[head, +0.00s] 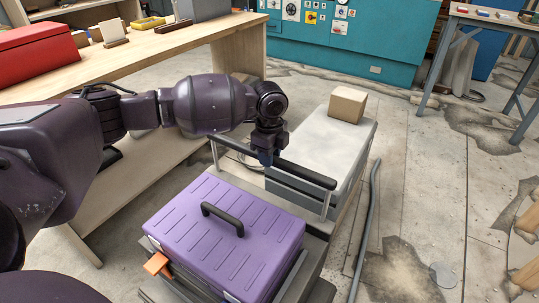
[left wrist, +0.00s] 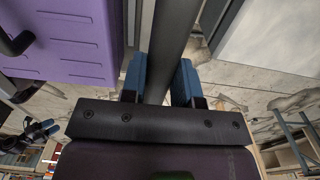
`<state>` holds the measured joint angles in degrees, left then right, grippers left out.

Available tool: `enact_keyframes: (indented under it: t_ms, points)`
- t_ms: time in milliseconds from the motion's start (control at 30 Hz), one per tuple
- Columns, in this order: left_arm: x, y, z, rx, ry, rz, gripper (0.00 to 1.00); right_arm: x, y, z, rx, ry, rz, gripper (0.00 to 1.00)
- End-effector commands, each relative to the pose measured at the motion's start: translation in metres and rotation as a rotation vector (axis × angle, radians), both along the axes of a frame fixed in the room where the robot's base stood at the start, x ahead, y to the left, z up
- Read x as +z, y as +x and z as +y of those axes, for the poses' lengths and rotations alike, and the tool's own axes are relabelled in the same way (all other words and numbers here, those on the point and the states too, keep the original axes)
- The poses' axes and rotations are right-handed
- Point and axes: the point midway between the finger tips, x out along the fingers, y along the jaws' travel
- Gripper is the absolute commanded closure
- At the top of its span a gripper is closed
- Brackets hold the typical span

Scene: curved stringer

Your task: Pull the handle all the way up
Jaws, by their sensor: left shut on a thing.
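The handle is a long black bar (head: 308,173) carried on two thin metal posts, standing between a purple case and a grey box. My left gripper (head: 265,157) comes down on the bar from above, left of its middle, and is shut on it. In the left wrist view the bar (left wrist: 178,35) runs between the two blue fingers of my left gripper (left wrist: 161,82). The foot of the nearer post (head: 325,208) is near the grey box; the far post's lower end is hard to make out.
The purple case (head: 190,225) with its own black grip (head: 222,218) and an orange latch (head: 157,263) lies in front of the bar. The grey box (head: 320,140) behind bears a cardboard box (head: 347,104). A wooden workbench (head: 150,50) stands left. Floor at right is mostly clear.

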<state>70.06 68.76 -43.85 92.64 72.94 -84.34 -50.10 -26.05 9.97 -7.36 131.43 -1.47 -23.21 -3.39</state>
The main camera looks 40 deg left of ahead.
Motion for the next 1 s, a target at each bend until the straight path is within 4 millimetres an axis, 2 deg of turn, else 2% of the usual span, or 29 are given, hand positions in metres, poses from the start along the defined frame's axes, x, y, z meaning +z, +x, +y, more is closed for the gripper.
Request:
enact_keyframes:
  t_ms: [167,333,400,467,700,833,1000]
  points:
    - [0.018,0.001,0.000,0.000,-0.001,-0.007,1.00,0.010,0.005,0.000,-0.007,0.009,-0.019,0.51]
    - [0.059,0.002,-0.001,0.001,-0.002,-0.020,1.00,0.021,0.007,-0.003,-0.035,0.033,-0.026,0.51]
    - [0.078,0.002,0.000,0.001,-0.003,-0.024,1.00,0.013,-0.008,-0.007,-0.063,0.046,0.018,0.51]
    - [0.095,0.001,-0.001,0.001,-0.003,-0.025,1.00,0.015,-0.010,-0.008,-0.079,0.058,0.025,0.51]
    - [0.152,0.001,-0.001,0.001,-0.003,-0.022,1.00,0.046,-0.002,-0.007,-0.084,0.065,-0.026,0.51]
    - [0.174,0.000,0.000,0.000,-0.003,-0.018,1.00,0.057,-0.001,-0.006,-0.084,0.068,-0.041,0.51]
    - [0.192,0.000,0.000,0.000,-0.002,-0.011,1.00,0.066,0.001,-0.005,-0.085,0.070,-0.053,0.51]
